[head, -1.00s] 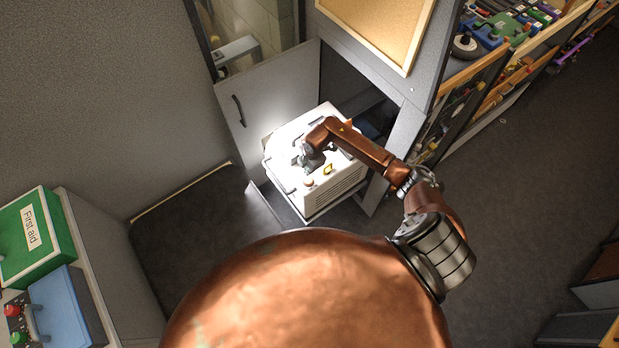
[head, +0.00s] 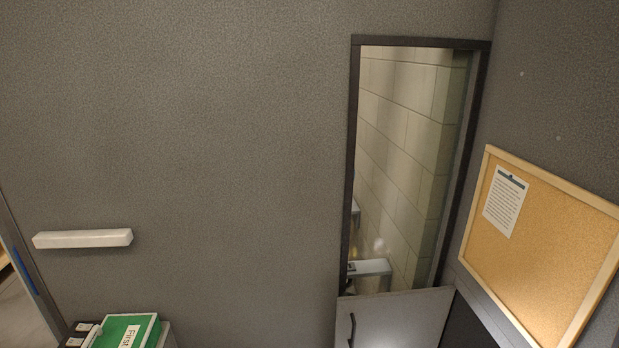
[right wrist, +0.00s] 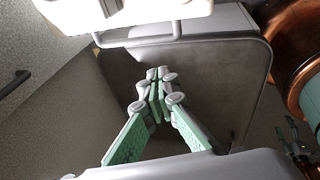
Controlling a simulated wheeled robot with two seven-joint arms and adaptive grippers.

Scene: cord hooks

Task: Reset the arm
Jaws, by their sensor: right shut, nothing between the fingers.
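My right gripper (right wrist: 155,92) shows in the right wrist view with its green-padded fingers together at the tips and nothing between them. It is below the edge of a white machine (right wrist: 130,12), which is cut off at the top of that view. Dark grey floor or panel surface lies behind the fingers.
A framed cork board (head: 550,250) hangs at right. A green first aid box (head: 125,331) is at bottom left. A white bar (head: 83,239) is on the grey wall.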

